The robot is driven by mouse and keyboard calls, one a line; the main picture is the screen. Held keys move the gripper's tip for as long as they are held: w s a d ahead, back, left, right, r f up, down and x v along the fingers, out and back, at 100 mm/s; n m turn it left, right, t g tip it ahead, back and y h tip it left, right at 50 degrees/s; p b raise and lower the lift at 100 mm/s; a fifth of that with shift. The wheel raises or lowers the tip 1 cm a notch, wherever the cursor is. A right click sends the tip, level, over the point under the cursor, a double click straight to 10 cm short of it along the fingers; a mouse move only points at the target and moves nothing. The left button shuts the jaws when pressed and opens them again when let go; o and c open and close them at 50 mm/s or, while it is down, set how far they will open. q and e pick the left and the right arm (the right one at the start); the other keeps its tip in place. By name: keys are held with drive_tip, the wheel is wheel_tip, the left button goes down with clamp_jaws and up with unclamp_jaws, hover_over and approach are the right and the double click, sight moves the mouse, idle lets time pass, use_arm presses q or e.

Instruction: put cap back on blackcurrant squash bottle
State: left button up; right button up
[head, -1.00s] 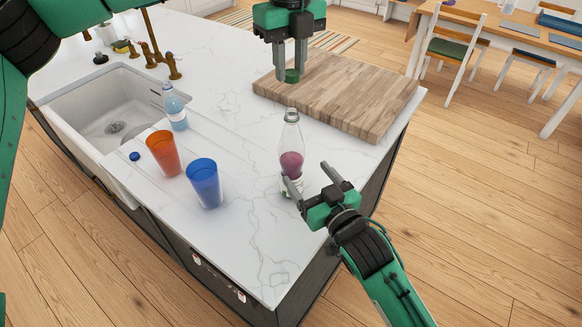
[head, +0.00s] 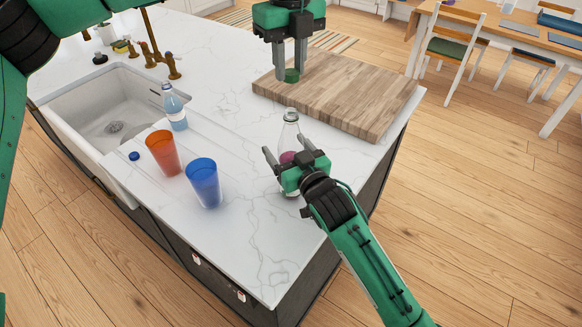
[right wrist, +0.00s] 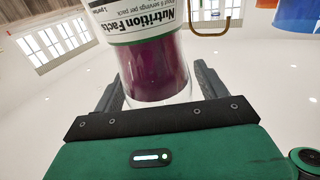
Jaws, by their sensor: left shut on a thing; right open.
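The blackcurrant squash bottle (head: 290,130) stands upright and uncapped on the white counter, with purple drink low inside. Its label and purple lower part fill the middle of the right wrist view (right wrist: 155,70). My right gripper (head: 287,158) is open, with its fingers on both sides of the bottle; it hides the bottle's lower part in the head view. In the right wrist view its fingers (right wrist: 162,88) flank the bottle. My left gripper (head: 291,72) points down above the wooden board, shut on a green cap (head: 291,75).
A wooden board (head: 350,95) lies behind the bottle. An orange cup (head: 162,153), a blue cup (head: 204,184), a blue-capless-looking water bottle (head: 174,108) and a small blue cap (head: 134,156) are to the left, near the sink (head: 75,110). The front counter is clear.

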drive_tip(key=c, duration=1.5)
use_arm(q)
hover_over(290, 110)
drive_tip(key=shift+f, duration=2.45)
use_arm(e)
drive_tip(key=shift+o, duration=0.2)
use_arm(q)
drive_tip(key=shift+f, duration=0.1)
drive_tip(key=shift+w+f, duration=0.1)
drive_tip(key=shift+f, duration=0.7)
drive_tip(key=shift+f, duration=0.6)
